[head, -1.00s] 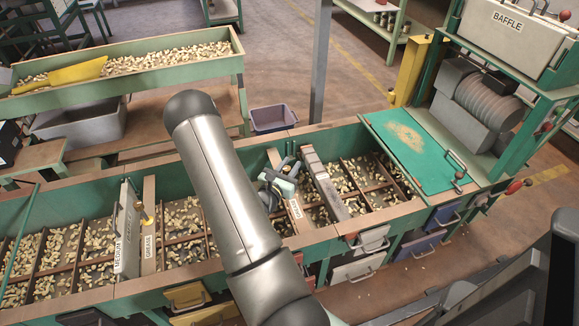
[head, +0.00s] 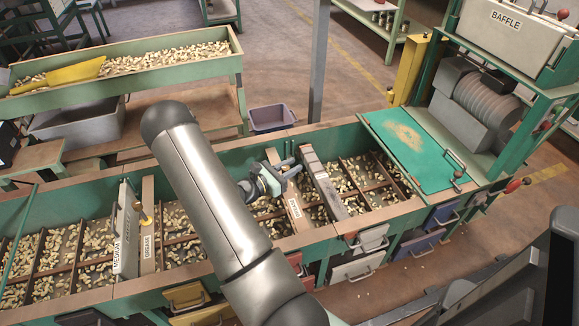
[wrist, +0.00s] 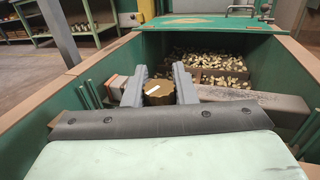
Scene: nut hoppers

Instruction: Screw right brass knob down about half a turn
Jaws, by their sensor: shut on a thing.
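The right brass knob (wrist: 158,92) shows in the wrist view as a ribbed brass cylinder with a pale mark on top. My gripper (wrist: 160,86) has one grey finger on each side of it and is shut on it. In the head view my gripper (head: 286,168) is over the far end of a brown crossbar (head: 298,213) with a white label. The knob is hidden there by the gripper. Another brass-coloured knob (head: 145,219) stands on the left crossbar, labelled GREASE.
The long green trough (head: 215,262) has divided bays of nuts around the crossbars. A grey-topped bar (head: 322,180) lies close to the right of my gripper. A flat green cover (head: 415,150) closes the trough's right end. Green rods (wrist: 88,92) stand near the wrist's left.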

